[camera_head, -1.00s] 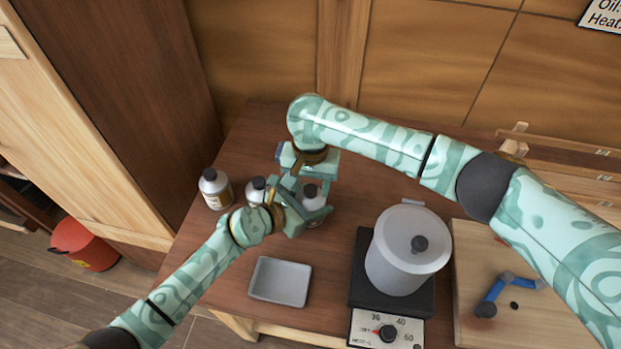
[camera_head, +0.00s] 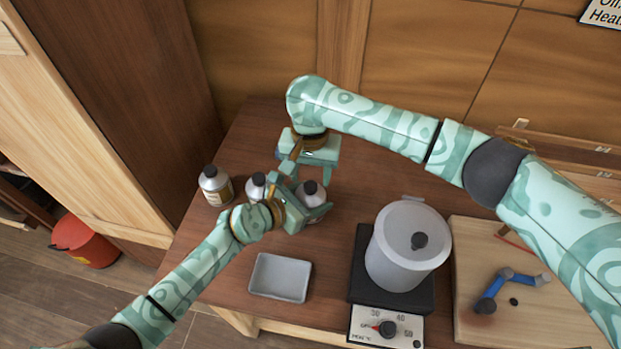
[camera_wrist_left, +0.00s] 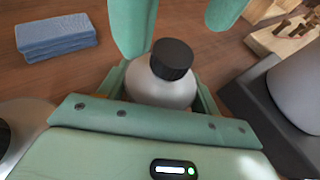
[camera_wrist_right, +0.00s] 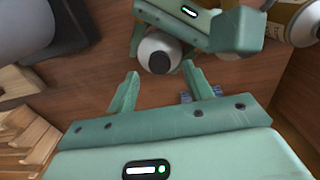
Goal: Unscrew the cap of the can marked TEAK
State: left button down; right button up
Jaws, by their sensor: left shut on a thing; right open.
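A grey can with a black cap (camera_head: 310,187) stands at the right of a row of cans. My left gripper (camera_head: 308,207) is shut around its body. In the left wrist view the can (camera_wrist_left: 160,92) is upright between the fingers, with its black cap (camera_wrist_left: 172,58) on top. No label shows on it, so I cannot tell if it is marked TEAK. My right gripper (camera_wrist_right: 163,76) is open and empty behind and above the held can; its fingers are apart from the cap. Two other capped cans stand left, one (camera_head: 215,188) with a partly visible label, one (camera_head: 256,188) partly hidden.
A grey tray (camera_head: 280,278) lies in front. A lidded pot (camera_head: 405,250) stands on a black hotplate (camera_head: 387,328) to the right, beside a wooden board (camera_head: 520,320) with a blue tool. The table between tray and pot is clear.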

pick_arm(q)
jog(key=shift+c, duration=1.2)
grip_release()
